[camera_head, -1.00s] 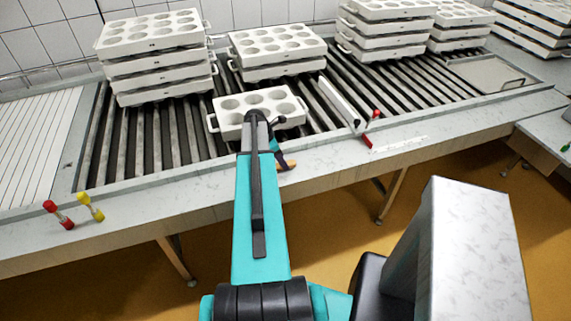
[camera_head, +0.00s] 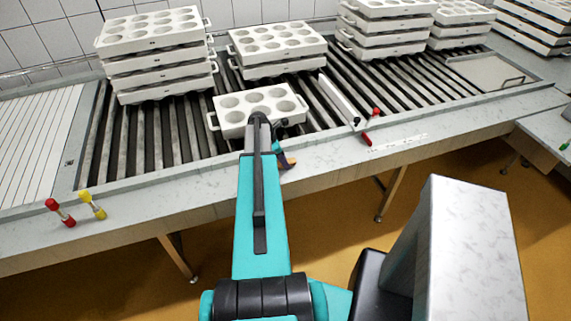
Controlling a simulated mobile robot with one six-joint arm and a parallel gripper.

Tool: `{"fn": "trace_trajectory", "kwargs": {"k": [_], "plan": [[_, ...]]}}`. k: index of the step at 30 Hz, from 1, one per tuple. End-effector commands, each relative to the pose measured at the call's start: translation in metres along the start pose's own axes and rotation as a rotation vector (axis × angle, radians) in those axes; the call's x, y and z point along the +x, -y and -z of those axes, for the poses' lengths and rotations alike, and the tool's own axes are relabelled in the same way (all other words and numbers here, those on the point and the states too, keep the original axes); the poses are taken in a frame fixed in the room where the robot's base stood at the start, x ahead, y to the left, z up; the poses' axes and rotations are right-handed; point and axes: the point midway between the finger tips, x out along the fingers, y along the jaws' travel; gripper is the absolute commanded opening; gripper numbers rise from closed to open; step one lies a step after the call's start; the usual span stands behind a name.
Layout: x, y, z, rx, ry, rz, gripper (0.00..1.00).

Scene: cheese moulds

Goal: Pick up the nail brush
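A small orange-tan piece (camera_head: 291,161) shows at the front edge of the steel counter, just beyond my arm. It may be the nail brush, but most of it is hidden and I cannot tell for sure. My gripper (camera_head: 283,146) is at the far end of my teal arm, over the counter's front edge and right beside this piece. It is small, dark and partly covered by my arm. I cannot see whether its fingers are open, shut or touching the piece.
A single white mould tray (camera_head: 228,124) lies on the roller conveyor (camera_head: 170,135) just behind my gripper. Mould stacks stand farther back. Red (camera_head: 60,213) and yellow (camera_head: 92,204) handled tools lie at left, a red-handled one (camera_head: 367,138) at right. Counter front is otherwise fairly clear.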

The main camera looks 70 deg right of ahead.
Motion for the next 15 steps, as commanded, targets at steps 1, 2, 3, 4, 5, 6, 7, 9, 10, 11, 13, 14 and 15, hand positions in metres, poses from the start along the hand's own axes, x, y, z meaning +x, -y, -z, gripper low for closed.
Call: {"fn": "trace_trajectory", "kwargs": {"k": [1,2,3,4,5,6,7,9,10,11,13,14,15], "plan": [[0.0,0.0,-0.0001,0.0,0.0,0.0,0.25],[0.0,0.0,-0.0001,0.0,0.0,0.0,0.2],[0.0,0.0,-0.0001,0.0,0.0,0.0,0.13],[0.0,0.0,-0.0001,0.0,0.0,0.0,0.08],[0.0,0.0,-0.0001,0.0,0.0,0.0,0.06],[-0.0001,0.0,-0.0002,0.0,0.0,0.0,0.05],[-0.0001,0.0,-0.0002,0.0,0.0,0.0,0.05],[-0.0001,0.0,-0.0002,0.0,0.0,0.0,0.05],[-0.0001,0.0,-0.0003,0.0,0.0,0.0,0.05],[-0.0001,0.0,-0.0003,0.0,0.0,0.0,0.05],[-0.0003,0.0,-0.0004,0.0,0.0,0.0,0.05],[-0.0006,0.0,-0.0005,0.0,0.0,0.0,0.05],[-0.001,0.0,-0.0007,0.001,0.0,0.0,0.05]]}}
